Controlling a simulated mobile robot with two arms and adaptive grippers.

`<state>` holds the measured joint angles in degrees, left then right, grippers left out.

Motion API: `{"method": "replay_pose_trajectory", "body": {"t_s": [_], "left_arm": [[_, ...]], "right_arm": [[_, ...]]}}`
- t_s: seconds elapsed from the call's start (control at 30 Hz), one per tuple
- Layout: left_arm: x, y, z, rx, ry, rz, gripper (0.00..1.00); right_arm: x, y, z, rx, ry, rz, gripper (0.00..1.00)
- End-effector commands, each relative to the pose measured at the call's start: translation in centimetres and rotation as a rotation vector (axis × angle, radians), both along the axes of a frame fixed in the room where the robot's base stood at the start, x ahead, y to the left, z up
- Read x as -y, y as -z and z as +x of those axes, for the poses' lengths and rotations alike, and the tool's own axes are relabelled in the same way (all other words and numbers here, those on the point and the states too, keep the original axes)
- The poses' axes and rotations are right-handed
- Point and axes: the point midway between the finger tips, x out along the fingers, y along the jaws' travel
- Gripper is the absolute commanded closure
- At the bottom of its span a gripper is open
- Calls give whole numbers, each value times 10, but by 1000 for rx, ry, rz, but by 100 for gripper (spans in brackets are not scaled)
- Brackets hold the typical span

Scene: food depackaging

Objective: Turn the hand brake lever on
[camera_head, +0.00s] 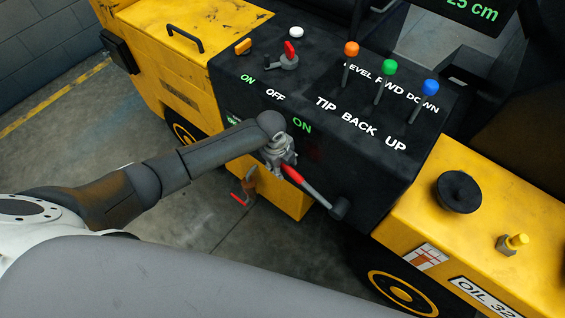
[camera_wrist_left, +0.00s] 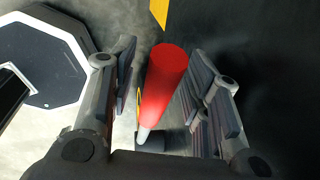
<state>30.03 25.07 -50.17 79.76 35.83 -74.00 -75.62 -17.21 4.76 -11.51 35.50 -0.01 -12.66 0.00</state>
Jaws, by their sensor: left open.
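The hand brake lever (camera_head: 306,187) has a red grip and a short metal shaft that runs to a black pivot (camera_head: 340,208) on the front side of the black console. The lever slants up and to the left from the pivot. My left gripper (camera_head: 281,160) is at the free upper end of the red grip. In the left wrist view, the red lever (camera_wrist_left: 165,85) lies between the two spread fingers of my left gripper (camera_wrist_left: 168,95), with gaps visible at its sides. A green "ON" label (camera_head: 302,126) is on the console above the gripper. My right gripper is not in view.
The console top carries a small red-handled switch (camera_head: 288,55) and orange (camera_head: 351,48), green (camera_head: 390,66) and blue (camera_head: 430,87) knobbed levers. A black cap (camera_head: 459,190) stands on the yellow body at right.

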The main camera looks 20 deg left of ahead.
Motion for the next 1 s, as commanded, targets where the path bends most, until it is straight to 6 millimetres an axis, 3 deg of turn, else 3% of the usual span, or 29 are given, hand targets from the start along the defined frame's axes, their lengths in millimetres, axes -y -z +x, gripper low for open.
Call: {"method": "replay_pose_trajectory", "body": {"t_s": [0.27, 0.6, 1.0], "left_arm": [[0, 1, 0, 0, 0, 0, 57], [0, 1, 0, 0, 0, 0, 100], [1, -4, 10, 10, 0, 17, 100]], "right_arm": [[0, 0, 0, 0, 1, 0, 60], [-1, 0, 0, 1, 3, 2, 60], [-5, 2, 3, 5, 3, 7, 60]]}}
